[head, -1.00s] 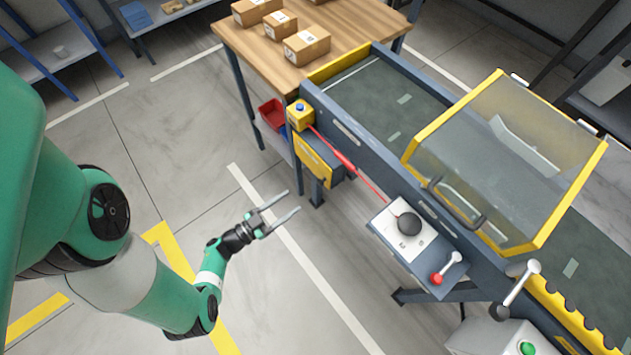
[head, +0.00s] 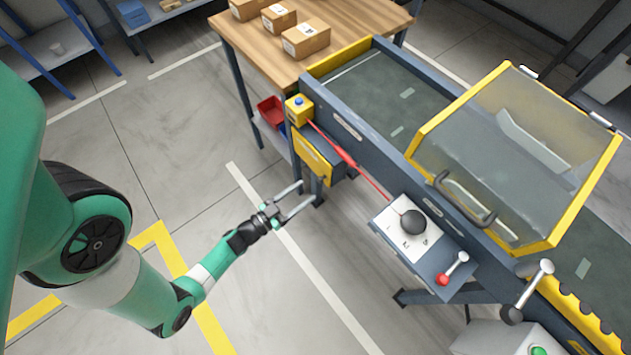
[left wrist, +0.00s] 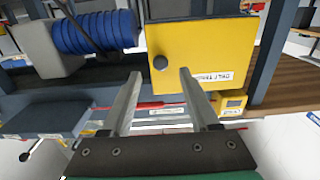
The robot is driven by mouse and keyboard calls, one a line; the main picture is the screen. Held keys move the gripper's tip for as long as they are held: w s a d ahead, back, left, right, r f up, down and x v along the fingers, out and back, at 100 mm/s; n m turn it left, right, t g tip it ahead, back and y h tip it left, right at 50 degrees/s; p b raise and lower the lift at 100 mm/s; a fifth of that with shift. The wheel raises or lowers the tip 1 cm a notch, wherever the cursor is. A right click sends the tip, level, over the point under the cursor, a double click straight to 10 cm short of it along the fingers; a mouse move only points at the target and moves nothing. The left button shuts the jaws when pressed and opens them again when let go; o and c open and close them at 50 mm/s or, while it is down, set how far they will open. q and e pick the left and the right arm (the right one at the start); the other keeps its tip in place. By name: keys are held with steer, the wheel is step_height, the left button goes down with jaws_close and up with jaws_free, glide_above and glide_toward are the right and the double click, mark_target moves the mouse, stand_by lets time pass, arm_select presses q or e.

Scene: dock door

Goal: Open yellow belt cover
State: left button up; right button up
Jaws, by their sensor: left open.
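A clear cover with a yellow frame (head: 556,228) lies closed over the conveyor belt, with a dark bar handle (head: 466,200) on its near side. A smaller yellow panel (head: 312,160) sits low on the conveyor's near side, at its far end. In the left wrist view, a yellow panel (left wrist: 208,62) with a round black knob (left wrist: 160,62) and a white label appears closed. My left gripper (head: 308,191) is open and empty, just below and in front of the small panel. In the wrist view its fingertips (left wrist: 160,73) are either side of the knob; contact is not visible.
A yellow box with a blue button (head: 299,108) and a red cord (head: 345,160) run along the conveyor's side. A control plate (head: 408,232) with a black knob and a red-tipped lever stand nearer. A wooden table (head: 262,52) holds cartons. Floor to the left is clear.

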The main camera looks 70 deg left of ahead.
arm_select(q)
steer(key=b+x, duration=0.1)
steer(key=x, duration=0.4)
steer(key=shift+w+a+b, duration=0.15)
steer(key=shift+w+b, duration=0.15)
jaws_close()
stand_by(1.0)
